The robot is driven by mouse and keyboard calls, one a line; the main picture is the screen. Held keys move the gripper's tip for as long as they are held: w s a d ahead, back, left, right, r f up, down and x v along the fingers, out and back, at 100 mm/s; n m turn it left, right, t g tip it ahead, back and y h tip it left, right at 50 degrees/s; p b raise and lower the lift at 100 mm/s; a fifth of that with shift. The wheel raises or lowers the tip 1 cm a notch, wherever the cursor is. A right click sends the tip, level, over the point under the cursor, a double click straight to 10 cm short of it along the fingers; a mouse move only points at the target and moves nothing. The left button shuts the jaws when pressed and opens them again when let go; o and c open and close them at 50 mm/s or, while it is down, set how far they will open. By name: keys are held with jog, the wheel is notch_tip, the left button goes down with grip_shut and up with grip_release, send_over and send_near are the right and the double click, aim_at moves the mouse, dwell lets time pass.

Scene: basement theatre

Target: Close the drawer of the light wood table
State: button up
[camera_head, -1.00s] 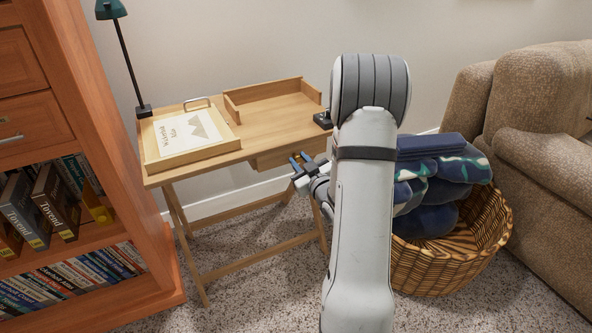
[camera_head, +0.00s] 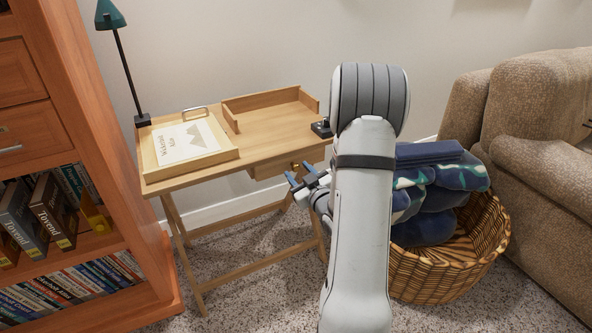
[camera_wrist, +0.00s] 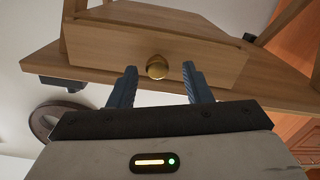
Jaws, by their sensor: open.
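The light wood table (camera_head: 262,137) stands against the wall on folding legs. Its drawer (camera_head: 270,166) is under the front right of the top; its front also fills the upper middle of the wrist view (camera_wrist: 105,52). The drawer seems to stand out from the table edge, but how far I cannot tell. My gripper (camera_head: 299,174) is open and empty in front of the drawer. In the wrist view its two fingers (camera_wrist: 160,78) lie on either side of the knob, with no clear contact.
A tray with a printed sheet (camera_head: 187,145), a dark lamp (camera_head: 124,60) and a small black object (camera_head: 321,128) are on the table. A wooden bookcase (camera_head: 95,180) stands left. A wicker basket of blankets (camera_head: 440,270) and a brown sofa (camera_head: 540,150) are right.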

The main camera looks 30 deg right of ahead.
jog(key=s, duration=0.6)
jog(key=shift+p, duration=0.4)
jog(key=a+r+m+g+h+p, duration=0.1)
jog(key=a+r+g+p, duration=0.25)
jog(key=r+p, duration=0.55)
jog(key=a+r+g+h+p, duration=0.1)
jog(key=a+r+g+p, duration=0.25)
jog(key=r+p, duration=0.55)
jog(key=s+a+r+g+p, duration=0.2)
jog(key=s+a+r+p, duration=0.2)
jog(key=s+r, duration=0.2)
jog(key=s+a+r+m+g+y+p, duration=0.1)
jog(key=s+a+r+g+p, duration=0.2)
jog(key=s+a+r+p, duration=0.2)
jog(key=s+a+r+g+y+p, duration=0.1)
jog(key=s+a+r+g+p, duration=0.2)
jog(key=s+r, duration=0.6)
notch_tip(320, 180, up, 4)
jog(key=shift+a+f+m+p, duration=0.2)
jog(key=shift+a+m+p, duration=0.2)
jog(key=shift+a+p, duration=0.65)
jog(key=shift+d, duration=0.1)
